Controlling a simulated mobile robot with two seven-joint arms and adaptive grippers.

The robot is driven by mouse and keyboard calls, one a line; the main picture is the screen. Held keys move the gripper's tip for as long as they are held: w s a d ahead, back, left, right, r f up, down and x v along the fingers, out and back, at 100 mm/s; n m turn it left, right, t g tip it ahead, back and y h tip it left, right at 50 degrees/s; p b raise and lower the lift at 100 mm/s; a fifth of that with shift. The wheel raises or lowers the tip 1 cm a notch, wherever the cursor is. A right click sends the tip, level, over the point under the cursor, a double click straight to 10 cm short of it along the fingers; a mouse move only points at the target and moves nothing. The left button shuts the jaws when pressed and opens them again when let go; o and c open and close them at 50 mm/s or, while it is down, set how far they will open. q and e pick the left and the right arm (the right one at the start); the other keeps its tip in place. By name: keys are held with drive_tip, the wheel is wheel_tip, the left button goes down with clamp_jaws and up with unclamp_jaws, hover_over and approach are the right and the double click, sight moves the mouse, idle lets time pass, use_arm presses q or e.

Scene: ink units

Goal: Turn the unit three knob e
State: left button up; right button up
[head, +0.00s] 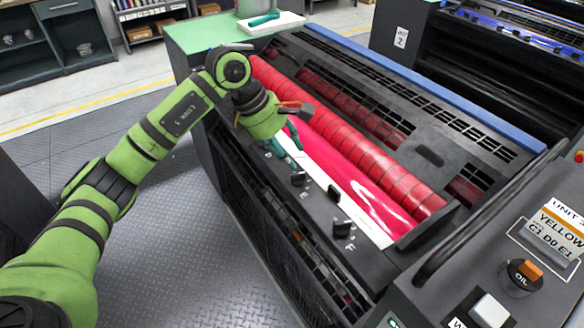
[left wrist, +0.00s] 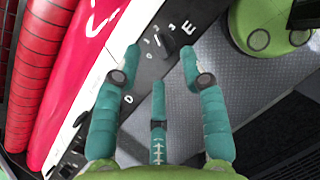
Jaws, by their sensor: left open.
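Knob E is a small black knob on the dark front ledge of the ink unit, and it shows in the head view (head: 299,178). In the left wrist view, knob E (left wrist: 163,47) has white numbers around it and a letter E beside it. My left gripper (head: 287,150) is open with teal fingers and points down at the ledge. In the left wrist view its fingertips (left wrist: 160,60) are spread on either side of knob E, with nothing held. Whether a finger touches the knob, I cannot tell. The right gripper is not in view.
Knob F (head: 342,228) is nearer on the same ledge. Red rollers (head: 365,160) run along behind the ledge. A control panel at the right carries a label card (head: 555,228) reading YELLOW, C1 D0 E1, and an orange OIL switch (head: 530,270). The floor left of the unit is clear.

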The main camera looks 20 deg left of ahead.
sight(295, 173)
use_arm(q)
drive_tip(key=shift+y, duration=0.4)
drive_tip(key=p+x, duration=0.1)
drive_tip(key=x, duration=0.1)
drive_tip(key=a+p+x, duration=0.1)
drive_tip(key=x, duration=0.2)
drive_tip(key=shift+w+f+p, duration=0.1)
drive_tip(key=shift+f+p, duration=0.25)
drive_tip(key=shift+f, duration=0.6)
clamp_jaws()
